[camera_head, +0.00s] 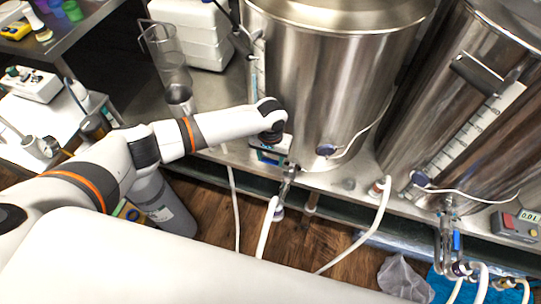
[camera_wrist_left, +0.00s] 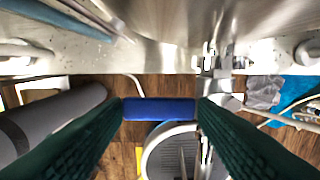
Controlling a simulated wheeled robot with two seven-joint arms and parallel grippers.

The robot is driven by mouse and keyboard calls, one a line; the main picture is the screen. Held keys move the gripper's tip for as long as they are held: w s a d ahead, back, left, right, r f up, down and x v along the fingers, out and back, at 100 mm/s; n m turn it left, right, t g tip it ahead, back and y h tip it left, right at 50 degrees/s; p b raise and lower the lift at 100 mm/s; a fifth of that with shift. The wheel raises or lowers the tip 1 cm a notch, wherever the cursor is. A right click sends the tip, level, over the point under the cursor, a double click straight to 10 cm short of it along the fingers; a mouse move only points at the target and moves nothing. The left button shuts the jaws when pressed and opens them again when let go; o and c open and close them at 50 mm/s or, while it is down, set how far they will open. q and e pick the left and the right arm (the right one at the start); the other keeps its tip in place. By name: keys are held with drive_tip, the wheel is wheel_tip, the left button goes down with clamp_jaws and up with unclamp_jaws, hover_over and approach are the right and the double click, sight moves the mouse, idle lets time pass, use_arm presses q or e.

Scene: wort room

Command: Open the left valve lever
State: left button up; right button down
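The left valve (camera_head: 289,178) is a metal tap low on the front of the left steel kettle (camera_head: 320,80), with a white hose below it. Its blue lever (camera_wrist_left: 160,109) lies crosswise in the left wrist view, between the two green finger pads. The valve body (camera_wrist_left: 215,82) shows just right of it. My left gripper (camera_head: 271,154) is at the kettle's base, left of the valve. In the left wrist view my left gripper (camera_wrist_left: 160,104) has its fingers well apart, one near each side of the lever. Contact is not clear. My right gripper is not in view.
A second steel kettle (camera_head: 465,110) stands at the right; its valve has an upright blue lever (camera_head: 457,240). White hoses (camera_head: 360,240) hang near the valves. A clear jug (camera_head: 170,60) stands left of the kettle. A grey-red box (camera_head: 518,226) is at the far right.

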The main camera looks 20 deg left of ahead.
use_arm(q)
drive_tip(key=c, duration=0.7)
drive_tip(key=shift+s+r+p, duration=0.15)
drive_tip(key=shift+p, duration=0.45)
drive_tip(key=shift+s+d+n+p, duration=1)
drive_tip(key=shift+n+p, duration=1.7)
drive_tip(key=shift+n, duration=0.3)
drive_tip(key=shift+s+d+n+p, duration=1)
drive_tip(key=shift+n+p, duration=1.65)
drive_tip(key=shift+n, duration=0.35)
drive_tip(key=shift+s+d+n+p, duration=1)
drive_tip(key=shift+n+p, duration=1.7)
drive_tip(key=shift+n, duration=0.3)
drive_tip(key=o, duration=1.4)
drive_tip(key=shift+s, duration=0.1)
